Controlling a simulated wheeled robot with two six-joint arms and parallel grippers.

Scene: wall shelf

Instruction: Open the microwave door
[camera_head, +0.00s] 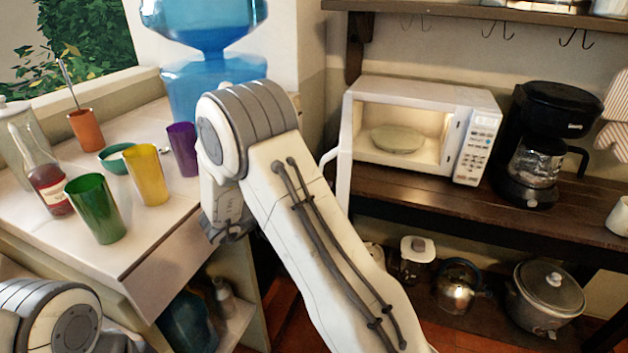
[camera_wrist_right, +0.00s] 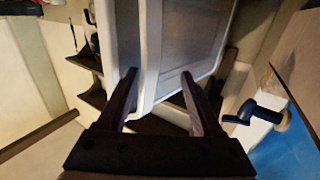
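The white microwave (camera_head: 424,92) stands on the dark wooden shelf at the right of the head view. Its door (camera_head: 345,150) is open, swung out at the left side and seen nearly edge-on. A curved handle (camera_head: 328,158) shows on the door's left. The lit interior holds a round plate (camera_head: 398,139). In the right wrist view, my right gripper (camera_wrist_right: 160,98) has its dark fingers spread, with a white panel (camera_wrist_right: 190,50) that looks like the door in front of and between them. I cannot tell whether they touch it. My left gripper is out of view.
A black coffee maker (camera_head: 535,145) stands right of the microwave. A kettle (camera_head: 460,287) and a pot (camera_head: 545,295) sit on the lower shelf. The left counter holds a green cup (camera_head: 95,208), a yellow cup (camera_head: 147,175), a bottle (camera_head: 42,172) and a blue water jug (camera_head: 212,85).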

